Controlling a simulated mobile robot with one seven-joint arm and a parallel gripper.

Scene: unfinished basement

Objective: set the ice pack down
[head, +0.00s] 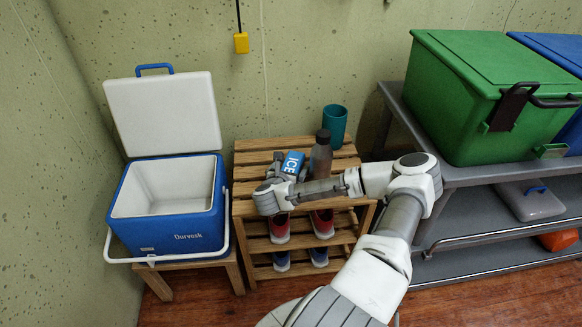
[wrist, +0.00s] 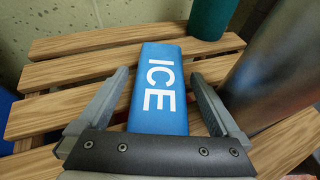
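The blue ice pack (head: 293,162), with "ICE" in white, lies flat on the slatted top of the wooden rack (head: 250,159). In the wrist view the ice pack (wrist: 160,85) rests across the slats between my fingers. My gripper (head: 290,168) is open around it, and the wrist view shows a gap between the pack and each finger of my gripper (wrist: 165,100). The pack's near end is hidden behind the gripper's palm in the wrist view.
A dark bottle (head: 321,154) stands close right of the pack, with a teal cup (head: 335,125) behind. Shoes (head: 279,228) sit on lower shelves. An open, empty blue cooler (head: 186,229) stands left. A grey shelf (head: 470,171) with a green bin (head: 455,110) stands right.

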